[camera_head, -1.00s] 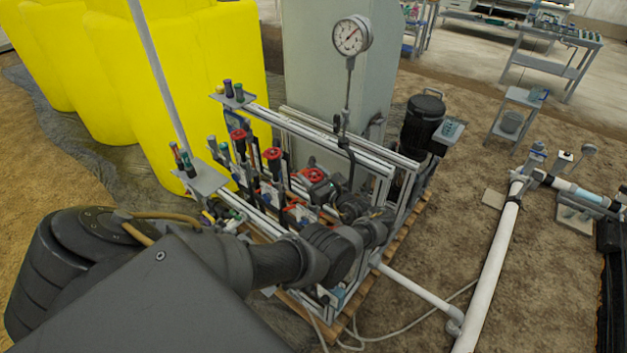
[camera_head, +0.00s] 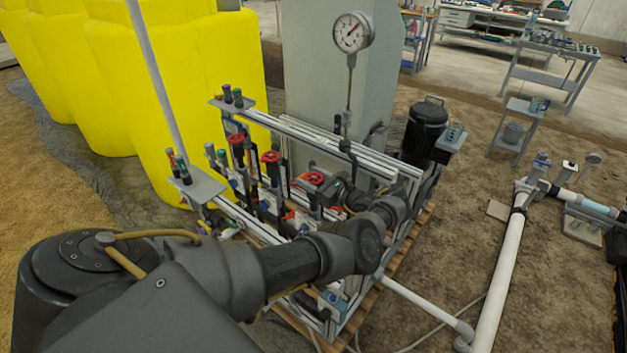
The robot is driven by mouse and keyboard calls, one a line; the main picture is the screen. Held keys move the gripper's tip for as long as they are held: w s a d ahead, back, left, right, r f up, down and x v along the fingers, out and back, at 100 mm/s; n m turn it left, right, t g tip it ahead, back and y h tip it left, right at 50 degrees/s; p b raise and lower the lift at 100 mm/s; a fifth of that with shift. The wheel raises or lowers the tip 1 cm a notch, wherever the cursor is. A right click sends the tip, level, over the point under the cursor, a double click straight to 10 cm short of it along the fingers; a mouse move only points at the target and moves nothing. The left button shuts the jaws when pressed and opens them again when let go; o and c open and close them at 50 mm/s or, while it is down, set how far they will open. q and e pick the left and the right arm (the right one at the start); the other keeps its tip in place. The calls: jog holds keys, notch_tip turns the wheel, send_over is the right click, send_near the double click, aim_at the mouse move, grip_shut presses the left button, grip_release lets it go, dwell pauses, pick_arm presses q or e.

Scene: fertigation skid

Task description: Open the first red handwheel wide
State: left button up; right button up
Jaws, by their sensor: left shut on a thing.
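Three red handwheels stand in a row on the skid: a far-left one (camera_head: 237,137), a middle one (camera_head: 270,157) and a right one (camera_head: 314,178) nearest my gripper. My left arm reaches in from the left, and its wrist bends back over the skid. My left gripper (camera_head: 329,186) is small in view and partly covered by its own wrist. It is shut on the right red handwheel, at that wheel's right side. How far the wheel is turned does not show. My right gripper is not in view.
A pressure gauge (camera_head: 353,32) rises on a stem behind the handwheels. Aluminium rails (camera_head: 300,135) frame the skid. A black motor (camera_head: 426,128) stands at its back right. Yellow tanks (camera_head: 215,70) stand behind left. A white pipe (camera_head: 500,262) runs along the right floor.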

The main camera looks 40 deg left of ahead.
pick_arm(q)
jog(key=shift+r, duration=0.15)
jog(key=o, duration=1)
jog(key=shift+a, duration=0.1)
jog(key=d+b, duration=0.2)
jog(key=d, duration=0.9)
jog(key=shift+w, duration=0.2)
jog(key=shift+a, duration=0.1)
